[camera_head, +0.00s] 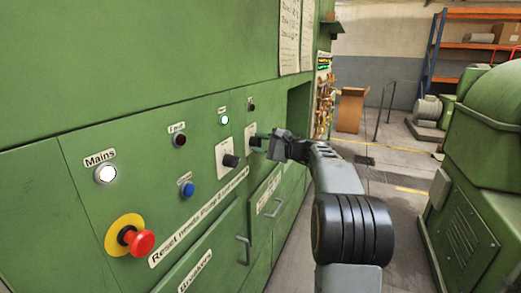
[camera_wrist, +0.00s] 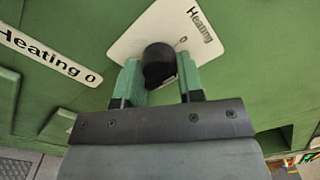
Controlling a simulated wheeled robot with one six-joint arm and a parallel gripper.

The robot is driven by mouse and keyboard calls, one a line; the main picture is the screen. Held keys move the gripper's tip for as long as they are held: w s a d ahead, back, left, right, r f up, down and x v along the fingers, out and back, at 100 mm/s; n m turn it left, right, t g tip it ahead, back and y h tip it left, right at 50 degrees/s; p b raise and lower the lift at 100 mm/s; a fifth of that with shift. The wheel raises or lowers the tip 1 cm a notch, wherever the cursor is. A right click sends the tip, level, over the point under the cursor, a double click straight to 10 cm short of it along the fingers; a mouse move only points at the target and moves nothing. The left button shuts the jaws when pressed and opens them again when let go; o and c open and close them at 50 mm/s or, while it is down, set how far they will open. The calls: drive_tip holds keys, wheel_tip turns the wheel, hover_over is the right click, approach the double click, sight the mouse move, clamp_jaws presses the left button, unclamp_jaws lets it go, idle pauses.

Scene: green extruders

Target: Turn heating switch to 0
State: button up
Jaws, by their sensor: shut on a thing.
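The heating switch (camera_wrist: 158,58) is a black rotary knob on a white plate (camera_wrist: 150,30) marked "Heating" and "0", on the green panel. In the wrist view my gripper (camera_wrist: 160,76) has one green finger on each side of the knob and is shut on it. Which mark the knob points to cannot be made out. In the head view my gripper (camera_head: 264,142) reaches the right part of the panel and hides most of this knob; part of its white plate (camera_head: 249,131) shows.
A second black knob (camera_head: 231,160) on a white plate sits just left. Further left are a blue button (camera_head: 187,189), a lit Mains lamp (camera_head: 105,174) and a red emergency stop (camera_head: 140,242). A drawer handle (camera_head: 244,250) juts out below. A green machine (camera_head: 480,190) stands at right.

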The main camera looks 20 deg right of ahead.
drive_tip(key=shift+n, duration=0.3)
drive_tip(key=o, duration=0.9)
drive_tip(key=shift+d, duration=0.1)
drive_tip(key=v, duration=1.3)
drive_tip(key=shift+s+d+b, duration=0.2)
drive_tip(key=shift+s+b, duration=0.1)
